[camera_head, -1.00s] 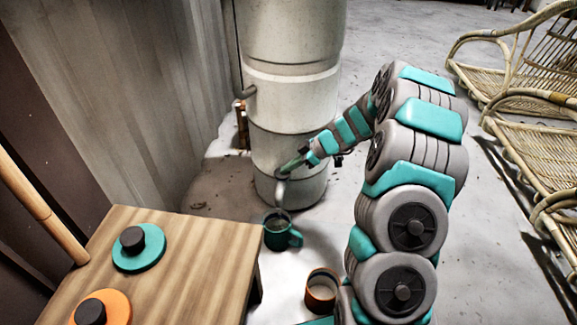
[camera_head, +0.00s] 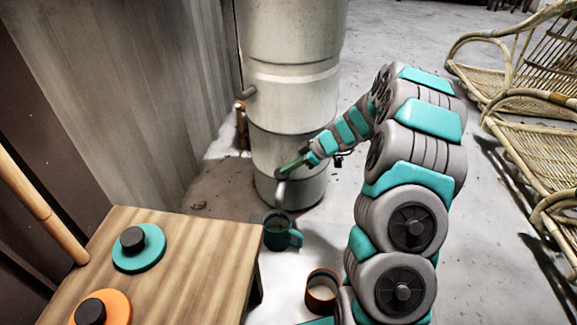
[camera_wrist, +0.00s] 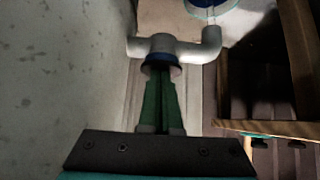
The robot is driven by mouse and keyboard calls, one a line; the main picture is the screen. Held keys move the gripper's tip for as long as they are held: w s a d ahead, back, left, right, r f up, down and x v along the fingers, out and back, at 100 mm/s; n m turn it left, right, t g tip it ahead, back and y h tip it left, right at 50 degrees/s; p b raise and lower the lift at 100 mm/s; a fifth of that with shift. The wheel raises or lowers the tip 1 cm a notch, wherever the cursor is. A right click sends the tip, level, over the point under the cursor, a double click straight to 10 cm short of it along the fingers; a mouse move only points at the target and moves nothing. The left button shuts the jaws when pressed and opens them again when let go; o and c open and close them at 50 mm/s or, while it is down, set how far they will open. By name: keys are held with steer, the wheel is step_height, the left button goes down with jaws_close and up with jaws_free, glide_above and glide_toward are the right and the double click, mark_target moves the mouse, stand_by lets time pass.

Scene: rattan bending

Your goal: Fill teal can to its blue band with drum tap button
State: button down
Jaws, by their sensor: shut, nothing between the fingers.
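The teal can (camera_head: 277,233) stands upright on the floor below the tap spout (camera_head: 281,193) of the tall grey drum (camera_head: 290,95). Its handle points right.
An orange-brown can (camera_head: 321,291) stands on the floor nearer to me. A wooden table (camera_head: 195,260) at left carries a teal disc (camera_head: 150,258) and an orange disc (camera_head: 118,308) with black knobs. Rattan chairs (camera_head: 530,130) stand at right. A corrugated wall (camera_head: 120,90) is at left.

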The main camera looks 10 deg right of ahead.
steer(key=shift+s+f, duration=0.15)
steer(key=shift+f, duration=0.35)
steer(key=shift+s+f, duration=0.15)
steer(key=shift+f, duration=0.35)
steer(key=r, duration=0.3)
steer(key=w+r, duration=0.1)
steer(key=r, duration=0.1)
steer(key=shift+a+b, duration=0.25)
steer(key=shift+b, duration=0.05)
steer(key=p+v, duration=0.1)
steer(key=v, duration=1)
steer(key=shift+r, duration=0.2)
